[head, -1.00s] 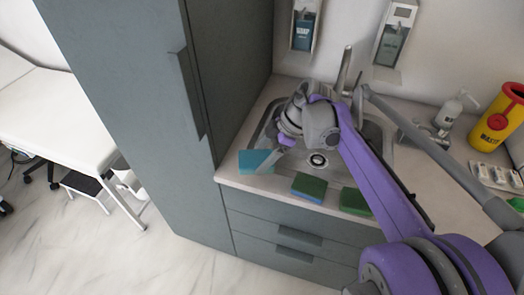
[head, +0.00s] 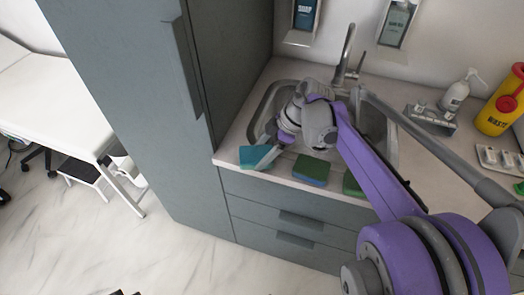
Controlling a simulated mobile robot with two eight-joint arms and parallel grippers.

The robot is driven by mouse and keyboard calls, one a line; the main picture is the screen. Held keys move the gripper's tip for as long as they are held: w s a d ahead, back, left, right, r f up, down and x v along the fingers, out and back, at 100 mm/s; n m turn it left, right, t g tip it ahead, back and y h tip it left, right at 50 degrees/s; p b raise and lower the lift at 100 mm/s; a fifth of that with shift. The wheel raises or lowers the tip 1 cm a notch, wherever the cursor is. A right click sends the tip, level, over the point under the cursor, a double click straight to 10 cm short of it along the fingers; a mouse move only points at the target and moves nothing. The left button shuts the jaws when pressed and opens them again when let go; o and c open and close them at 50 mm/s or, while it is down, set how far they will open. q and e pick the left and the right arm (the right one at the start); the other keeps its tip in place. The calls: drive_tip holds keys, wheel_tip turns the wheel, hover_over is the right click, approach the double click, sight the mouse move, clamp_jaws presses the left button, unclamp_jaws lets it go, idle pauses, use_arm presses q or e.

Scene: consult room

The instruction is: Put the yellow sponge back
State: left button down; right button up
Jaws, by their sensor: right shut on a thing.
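My right gripper (head: 264,157) is low at the front left of the sink and shut on a blue-teal sponge (head: 250,153). The sponge is at the counter's front edge, by the tall cabinet. I cannot tell whether it touches the counter. Two sponges with green tops lie on the front rim to the right: one with a blue lower layer (head: 311,167), and another (head: 351,185) partly hidden by my right arm. No yellow sponge can be made out. My left gripper is not in view.
The sink (head: 262,113) with its tap (head: 346,52) lies behind the gripper. A tall grey cabinet (head: 130,100) stands close on the left. A soap bottle (head: 455,92) and yellow waste container (head: 500,105) stand at the right. Drawers (head: 290,215) are below the counter.

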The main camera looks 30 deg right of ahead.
drive_tip(key=shift+f+b, duration=0.4)
drive_tip(key=shift+f, duration=0.05)
drive_tip(key=o, duration=1)
drive_tip(key=shift+o, duration=0.2)
drive_tip(key=shift+r, duration=0.1)
